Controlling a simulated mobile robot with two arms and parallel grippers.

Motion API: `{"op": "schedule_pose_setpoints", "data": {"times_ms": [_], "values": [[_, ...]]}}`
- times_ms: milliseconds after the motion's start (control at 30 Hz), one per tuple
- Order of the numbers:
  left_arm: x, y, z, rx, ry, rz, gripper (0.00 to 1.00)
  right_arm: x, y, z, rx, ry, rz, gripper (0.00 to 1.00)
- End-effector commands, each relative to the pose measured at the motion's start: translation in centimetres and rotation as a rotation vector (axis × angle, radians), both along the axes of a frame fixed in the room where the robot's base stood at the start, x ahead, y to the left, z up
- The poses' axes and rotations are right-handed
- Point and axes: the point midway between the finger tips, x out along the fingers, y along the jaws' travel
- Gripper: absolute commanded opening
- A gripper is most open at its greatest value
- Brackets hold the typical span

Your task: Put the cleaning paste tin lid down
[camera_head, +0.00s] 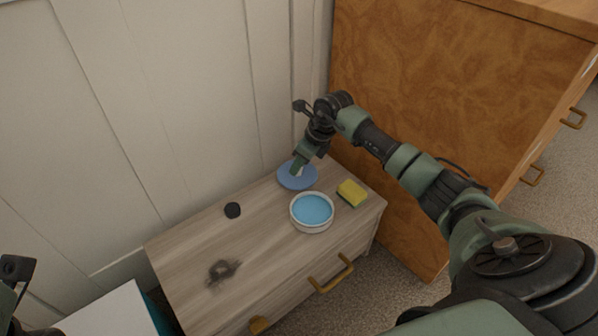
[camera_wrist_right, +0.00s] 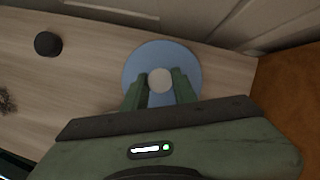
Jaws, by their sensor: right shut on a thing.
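The cleaning paste tin lid is a blue disc (camera_head: 290,181) with a pale round knob, at the back right of the wooden nightstand top. In the right wrist view the lid (camera_wrist_right: 190,66) lies under my right gripper (camera_wrist_right: 160,82), whose fingers are shut on the knob. In the head view my right gripper (camera_head: 300,165) reaches down to the lid from above. I cannot tell whether the lid touches the wood. The open tin (camera_head: 312,211), white-rimmed with blue paste inside, stands just in front of the lid. My left gripper (camera_head: 14,272) is at the lower left edge, only partly visible.
A yellow and green sponge (camera_head: 352,193) lies right of the tin. A small black round object (camera_head: 233,210) lies left of the lid. A dark smudge (camera_head: 222,272) marks the front left of the nightstand top (camera_head: 262,248). A wooden cabinet (camera_head: 440,120) stands close at right, a panelled wall behind.

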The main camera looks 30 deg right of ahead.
Motion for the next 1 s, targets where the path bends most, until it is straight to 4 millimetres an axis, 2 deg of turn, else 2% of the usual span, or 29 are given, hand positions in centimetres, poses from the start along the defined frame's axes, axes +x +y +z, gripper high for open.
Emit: {"op": "schedule_pose_setpoints", "data": {"times_ms": [33,100,500,533,600,867,1000], "values": [[-0.14,-0.02,-0.17,0.0,-0.014,0.0,0.36,-0.03,0.08,-1.2,0.002,0.002,0.0,0.0],[-0.2,-0.05,0.08,0.001,-0.021,0.002,0.36,-0.02,0.08,-1.65,0.002,0.0,0.0,0.0],[-0.23,-0.08,0.25,0.002,-0.025,0.001,0.36,0.0,0.03,-1.96,0.001,0.0,0.0,0.0],[-0.25,-0.08,0.35,0.002,-0.027,0.001,0.36,0.0,0.03,-1.9,0.001,0.0,0.0,0.33],[-0.26,-0.08,0.38,0.002,-0.027,0.001,0.36,0.0,0.04,-1.87,0.001,0.0,0.0,0.49],[-0.3,-0.09,0.39,0.002,-0.028,0.001,0.36,0.0,0.04,-1.85,0.001,0.0,0.0,0.49],[-0.35,-0.07,0.8,0.001,-0.031,0.001,0.36,-0.08,-0.05,-1.1,0.0,-0.001,0.0,0.49]]}}
